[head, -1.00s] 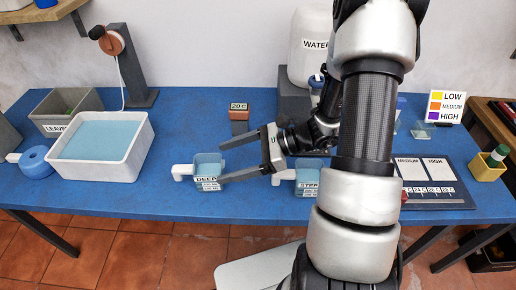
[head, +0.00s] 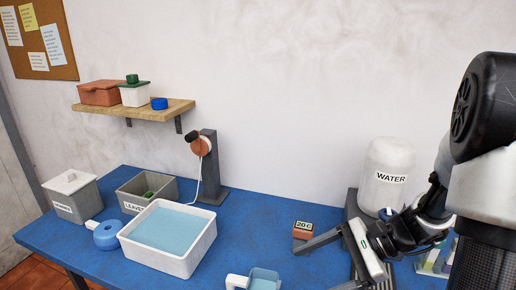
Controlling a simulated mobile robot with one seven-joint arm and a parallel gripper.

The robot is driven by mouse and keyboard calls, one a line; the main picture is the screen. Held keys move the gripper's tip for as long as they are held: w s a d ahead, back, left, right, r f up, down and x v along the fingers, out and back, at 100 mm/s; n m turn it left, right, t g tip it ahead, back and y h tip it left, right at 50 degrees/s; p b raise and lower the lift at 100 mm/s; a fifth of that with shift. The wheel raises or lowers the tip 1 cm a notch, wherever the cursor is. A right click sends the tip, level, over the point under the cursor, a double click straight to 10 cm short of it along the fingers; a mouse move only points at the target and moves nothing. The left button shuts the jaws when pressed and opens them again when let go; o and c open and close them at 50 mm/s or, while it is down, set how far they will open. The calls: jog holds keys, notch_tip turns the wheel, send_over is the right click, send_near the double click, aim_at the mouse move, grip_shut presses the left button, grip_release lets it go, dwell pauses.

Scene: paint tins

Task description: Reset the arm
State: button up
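My arm stands at the right edge of the head view. My gripper (head: 325,266) is above the right part of the blue table, with its two fingers pointing left and spread wide apart. Nothing shows between the fingers in the visible part, and the lower finger is cut by the bottom edge. A handled container of blue liquid (head: 263,280) is left of the fingers, partly cut off by the frame.
A white basin (head: 199,261) of blue liquid stands on the blue table (head: 262,228). A WATER tank (head: 388,170) stands behind my gripper. A wall shelf (head: 135,110) holds boxes.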

jog(key=s+r+n+t+h+p, duration=0.2)
jog(key=s+r+n+h+p, duration=0.2)
jog(key=r+n, duration=0.4)
jog(key=s+r+n+t+h+p, duration=0.2)
jog(key=s+r+n+h+p, duration=0.2)
jog(key=r, duration=1.2)
jog(key=s+n+h, duration=0.2)
jog(key=n+h, duration=0.1)
jog(key=n, duration=0.1)
jog(key=shift+d+t, duration=0.3)
jog(key=shift+s, duration=0.1)
